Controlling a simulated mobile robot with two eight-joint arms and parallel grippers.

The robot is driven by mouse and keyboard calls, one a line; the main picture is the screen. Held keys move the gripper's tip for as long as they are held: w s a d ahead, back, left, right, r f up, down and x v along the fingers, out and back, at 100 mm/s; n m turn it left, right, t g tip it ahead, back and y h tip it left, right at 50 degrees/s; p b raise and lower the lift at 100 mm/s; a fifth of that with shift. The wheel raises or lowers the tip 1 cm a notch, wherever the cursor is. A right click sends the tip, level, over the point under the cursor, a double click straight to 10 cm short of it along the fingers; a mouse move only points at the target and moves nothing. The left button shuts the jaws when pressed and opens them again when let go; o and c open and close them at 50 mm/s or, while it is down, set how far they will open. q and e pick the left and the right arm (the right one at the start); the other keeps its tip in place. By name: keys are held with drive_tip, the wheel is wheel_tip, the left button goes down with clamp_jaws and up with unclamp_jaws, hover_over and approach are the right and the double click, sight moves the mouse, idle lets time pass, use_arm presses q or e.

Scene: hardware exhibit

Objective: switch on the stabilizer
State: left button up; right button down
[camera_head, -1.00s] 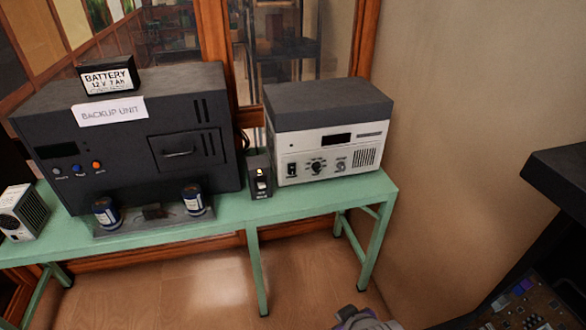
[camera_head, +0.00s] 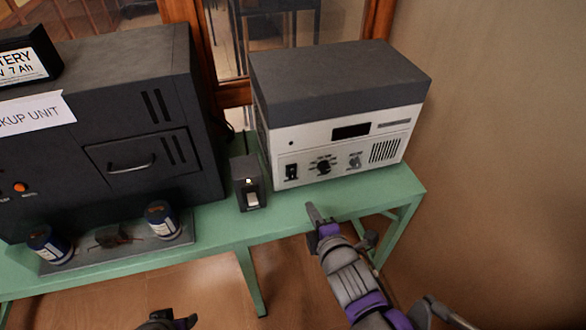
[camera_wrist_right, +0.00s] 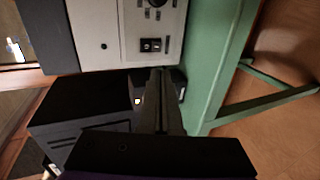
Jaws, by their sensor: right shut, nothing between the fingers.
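No readable label names the stabilizer. A white-fronted unit with a dark grey top (camera_head: 345,147) stands on the green table, with a black rocker switch (camera_head: 291,171), knobs and a dark display. A small black box (camera_head: 249,185) with a lit yellow lamp and a pale switch stands to its left. My right gripper (camera_head: 314,211) is shut and empty, in front of and below the white unit, apart from it. In the right wrist view its fingers (camera_wrist_right: 161,85) partly hide the small box; the rocker switch (camera_wrist_right: 150,45) shows beyond them. My left gripper (camera_head: 170,322) is partly cut off at the bottom.
A large black backup unit (camera_head: 110,120) with a battery (camera_head: 25,65) on top stands at left. Two blue cans (camera_head: 162,220) sit on a plate before it. The green table's (camera_head: 385,188) right end is clear; a wall is beyond.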

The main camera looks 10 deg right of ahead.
sight(292, 177)
drive_tip(key=shift+r, duration=0.1)
idle(0.3)
drive_tip(key=b+x, duration=0.2)
drive_tip(key=x, duration=1.2)
drive_tip(key=shift+b, duration=0.3)
